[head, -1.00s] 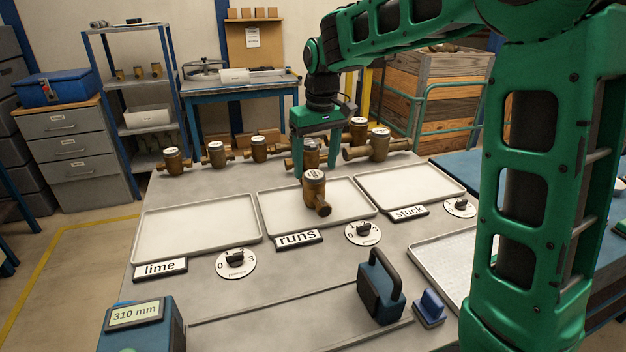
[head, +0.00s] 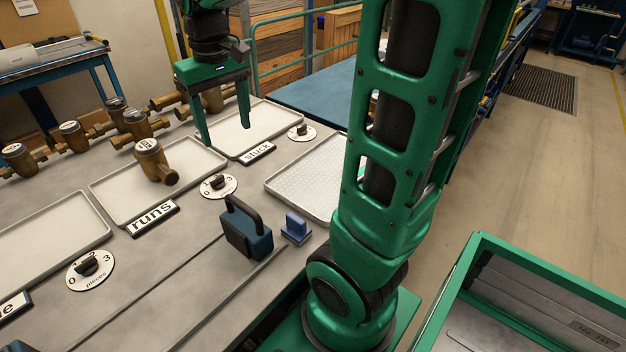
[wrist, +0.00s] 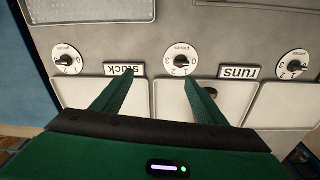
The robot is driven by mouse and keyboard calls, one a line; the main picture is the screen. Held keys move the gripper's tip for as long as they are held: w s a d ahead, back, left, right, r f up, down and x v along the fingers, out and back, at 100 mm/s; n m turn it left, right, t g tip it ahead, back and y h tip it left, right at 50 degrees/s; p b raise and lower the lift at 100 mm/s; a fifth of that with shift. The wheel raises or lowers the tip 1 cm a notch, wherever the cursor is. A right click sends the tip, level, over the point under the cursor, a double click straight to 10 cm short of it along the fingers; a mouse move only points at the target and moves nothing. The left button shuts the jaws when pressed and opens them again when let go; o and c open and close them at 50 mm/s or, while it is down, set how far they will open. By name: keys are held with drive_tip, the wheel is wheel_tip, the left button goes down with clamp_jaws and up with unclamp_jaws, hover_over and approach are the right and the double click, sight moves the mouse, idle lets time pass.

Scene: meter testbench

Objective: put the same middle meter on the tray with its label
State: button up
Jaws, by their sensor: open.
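A brass meter with a white round face (head: 148,147) stands on the tray labelled "runs" (head: 110,212); a brown bit of it shows beside a finger in the wrist view (wrist: 211,92). More brass meters, such as this one (head: 72,136), stand in a row behind the trays. I cannot tell which one is the middle meter. My gripper (head: 225,132) is open and empty, at the left part of the "stuck" tray (head: 262,122). The "runs" label (head: 153,219) and "stuck" label (head: 258,153) lie at their trays' front edges.
Round dials marked in pieces (head: 218,186) sit beside the trays. A dark blue handled block (head: 246,228) and a small blue block (head: 296,228) stand at the front. The "stuck" tray looks empty where visible.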

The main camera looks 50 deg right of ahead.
drive_tip(key=s+d+f+m, duration=0.1)
drive_tip(key=s+f, duration=0.1)
drive_tip(key=s, duration=0.5)
drive_tip(key=s+d+f+m, duration=0.2)
drive_tip(key=s+f, duration=0.1)
drive_tip(key=s, duration=0.4)
drive_tip(key=s+d+f+m, duration=0.1)
drive_tip(key=s+d+f, duration=0.1)
drive_tip(key=s, duration=0.5)
drive_tip(key=shift+s+d+f+m+g+y, duration=0.15)
drive_tip(key=shift+s+f+m+g+y, duration=0.15)
drive_tip(key=shift+f+m, duration=0.15)
